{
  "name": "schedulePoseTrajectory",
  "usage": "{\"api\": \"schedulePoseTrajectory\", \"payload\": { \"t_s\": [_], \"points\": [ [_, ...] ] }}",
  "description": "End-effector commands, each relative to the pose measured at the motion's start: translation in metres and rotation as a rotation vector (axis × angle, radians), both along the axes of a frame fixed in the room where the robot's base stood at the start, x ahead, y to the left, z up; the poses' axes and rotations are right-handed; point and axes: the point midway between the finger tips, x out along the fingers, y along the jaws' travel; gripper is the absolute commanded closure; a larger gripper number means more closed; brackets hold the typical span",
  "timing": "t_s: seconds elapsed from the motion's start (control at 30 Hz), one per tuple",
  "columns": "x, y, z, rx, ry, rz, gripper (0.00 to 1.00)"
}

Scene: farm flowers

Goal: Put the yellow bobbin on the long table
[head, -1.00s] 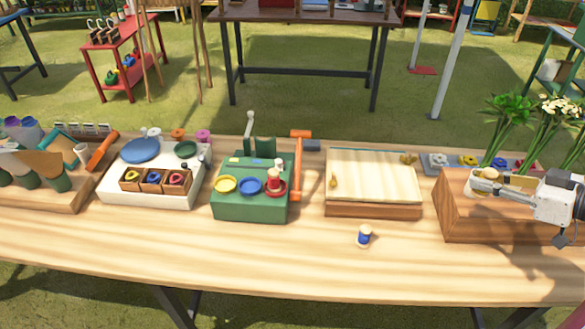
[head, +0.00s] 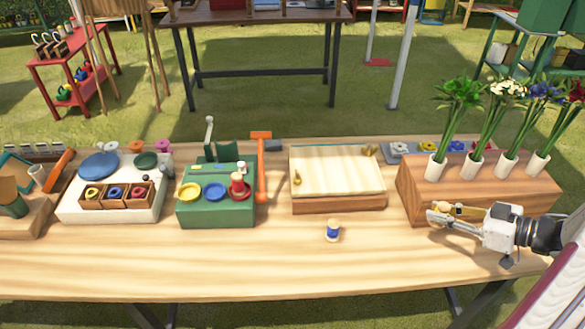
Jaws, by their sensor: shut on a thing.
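The long table (head: 300,275) is the light wooden one across the front. My gripper (head: 437,213) is at its right, in front of the wooden flower block. It is shut on a small yellowish-tan piece (head: 444,207), apparently the yellow bobbin; the fingers hide much of it. I cannot tell for sure whether it touches the table. A blue bobbin (head: 333,232) stands upright on the table, left of my gripper. A red bobbin (head: 238,186) stands in the red dish of the green box; the yellow dish (head: 188,192) is empty.
The wooden flower block (head: 415,195) with several white vases stands right behind my gripper. A wooden lidded box (head: 338,204), the green box (head: 215,213) with an orange-handled tool (head: 261,165), and a white tray (head: 110,212) line the table. The front strip is mostly clear.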

Motion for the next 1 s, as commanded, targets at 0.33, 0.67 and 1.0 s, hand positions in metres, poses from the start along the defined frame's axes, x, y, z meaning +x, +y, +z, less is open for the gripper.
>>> {"api": "schedulePoseTrajectory", "payload": {
  "t_s": [0.33, 0.67, 1.0],
  "points": [
    [0.000, 0.000, -0.015, 0.000, 0.000, 0.000, 1.00],
    [0.000, 0.000, -0.014, -0.001, -0.001, 0.000, 1.00],
    [0.000, 0.000, -0.023, 0.000, 0.000, 0.001, 1.00]
  ]
}}
